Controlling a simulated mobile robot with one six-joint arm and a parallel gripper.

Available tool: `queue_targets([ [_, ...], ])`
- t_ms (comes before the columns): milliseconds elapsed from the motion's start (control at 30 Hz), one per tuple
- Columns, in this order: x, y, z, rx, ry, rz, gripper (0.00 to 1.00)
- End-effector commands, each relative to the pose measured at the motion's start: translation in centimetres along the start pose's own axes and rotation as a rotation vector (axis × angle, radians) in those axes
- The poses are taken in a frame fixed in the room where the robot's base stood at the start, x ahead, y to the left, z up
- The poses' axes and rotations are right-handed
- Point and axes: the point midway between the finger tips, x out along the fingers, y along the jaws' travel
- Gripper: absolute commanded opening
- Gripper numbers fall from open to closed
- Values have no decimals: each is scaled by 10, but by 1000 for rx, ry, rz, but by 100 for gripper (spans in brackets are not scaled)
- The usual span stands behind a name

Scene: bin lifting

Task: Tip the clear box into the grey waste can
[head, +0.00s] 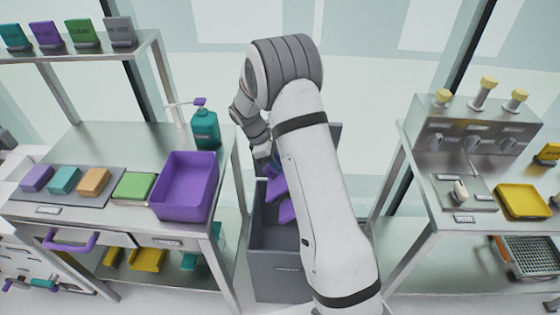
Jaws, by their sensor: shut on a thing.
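The grey waste can (283,275) stands on the floor between the two benches, partly covered by my arm. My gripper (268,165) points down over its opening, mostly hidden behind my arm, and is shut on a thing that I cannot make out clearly. Purple shapes (286,212) show beside my arm at the can's opening. I cannot tell whether they are in the can, above it or part of what is held. I cannot pick out the clear box.
The left bench holds a purple tub (185,187), a teal pump bottle (205,128) and several coloured blocks, close to the can. The right bench holds a steel tap unit (470,135) and a yellow tray (522,201).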

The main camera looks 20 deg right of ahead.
Motion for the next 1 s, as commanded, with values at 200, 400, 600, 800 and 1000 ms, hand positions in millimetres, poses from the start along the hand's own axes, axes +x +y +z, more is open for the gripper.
queue_targets([
  [200, 15, 5, -24, 5, -176, 5, 0],
  [400, 24, 8, -37, 10, -298, 6, 0],
  [600, 27, 9, -43, 14, -358, 6, 0],
  [800, 26, 9, -43, 16, -371, 6, 0],
  [1000, 26, 9, -43, 15, -369, 6, 0],
])
